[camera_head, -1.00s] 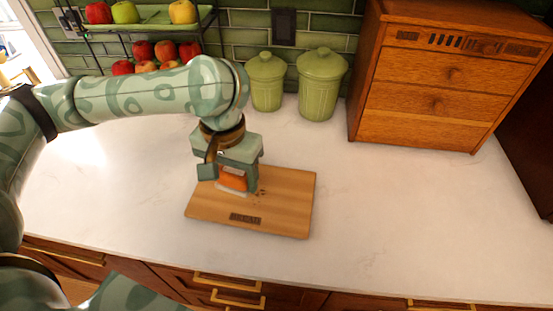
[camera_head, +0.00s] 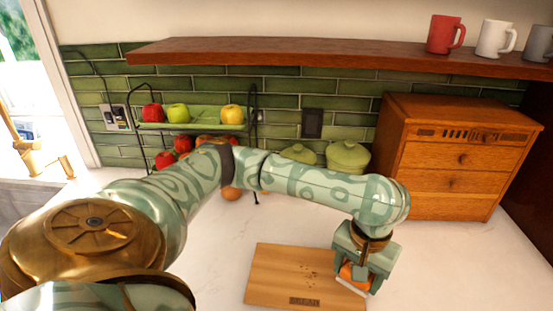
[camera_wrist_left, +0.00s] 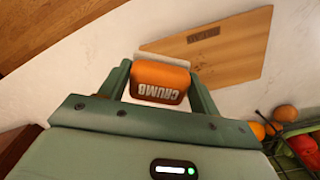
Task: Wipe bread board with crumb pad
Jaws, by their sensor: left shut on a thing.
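The wooden bread board (camera_head: 280,272) lies flat on the white counter, with a dark label reading BREAD at its front edge. Dark crumbs (camera_head: 313,270) lie near its middle. It also shows in the left wrist view (camera_wrist_left: 232,58). My left gripper (camera_head: 357,276) is at the board's right end, shut on the orange crumb pad (camera_head: 350,272). The pad, with a pale underside, sits between the fingers in the left wrist view (camera_wrist_left: 160,82). I cannot tell whether it presses on the board. The gripper hides the board's right edge. My right gripper is not in view.
A wooden drawer chest (camera_head: 455,160) stands back right. Green lidded canisters (camera_head: 347,157) and a two-tier fruit rack (camera_head: 190,127) stand at the back, partly behind my arm. A shelf (camera_head: 300,55) holds mugs above. Counter right of the board is clear.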

